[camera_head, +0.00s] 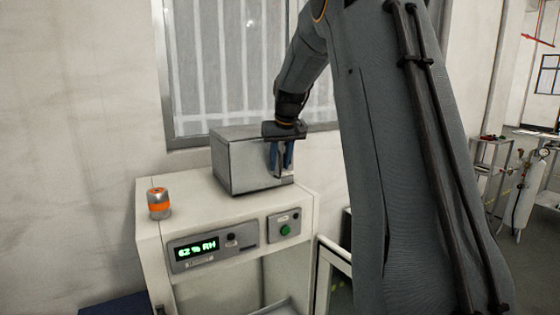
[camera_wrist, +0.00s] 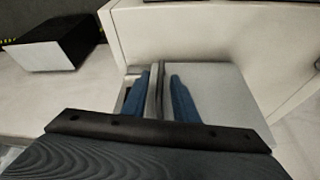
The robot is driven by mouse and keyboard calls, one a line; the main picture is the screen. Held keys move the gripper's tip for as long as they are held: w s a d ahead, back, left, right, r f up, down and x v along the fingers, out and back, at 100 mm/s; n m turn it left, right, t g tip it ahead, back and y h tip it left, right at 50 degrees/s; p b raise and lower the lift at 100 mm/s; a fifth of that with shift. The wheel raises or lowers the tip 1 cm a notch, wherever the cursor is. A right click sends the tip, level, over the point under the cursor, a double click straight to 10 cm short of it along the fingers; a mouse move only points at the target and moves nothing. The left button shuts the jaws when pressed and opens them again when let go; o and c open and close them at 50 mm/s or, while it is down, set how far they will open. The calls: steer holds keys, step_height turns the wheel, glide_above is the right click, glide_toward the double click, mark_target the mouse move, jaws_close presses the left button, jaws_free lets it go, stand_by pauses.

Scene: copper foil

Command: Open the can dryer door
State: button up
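The can dryer appears to be the grey metal box (camera_head: 240,160) on top of a white cabinet in the head view; its front looks closed. My gripper (camera_head: 281,160) is at the right part of its front face, with blue fingers pointing down on either side of a small pale upright handle. In the wrist view, my gripper (camera_wrist: 160,80) has its two blue fingers around a thin grey bar (camera_wrist: 155,92), which looks like the handle. The fingers are very close to the bar; I cannot tell whether they press on it. A flat grey panel (camera_wrist: 225,85) lies right of the fingers.
The white cabinet (camera_head: 200,215) has a display reading 62% RH (camera_head: 196,249) and a green button (camera_head: 285,230). A silver can with an orange band (camera_head: 159,204) stands at the cabinet's left. A gas cylinder (camera_head: 524,195) stands far right. The wrist view shows a black box (camera_wrist: 58,42).

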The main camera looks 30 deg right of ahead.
jaws_close()
stand_by(1.4)
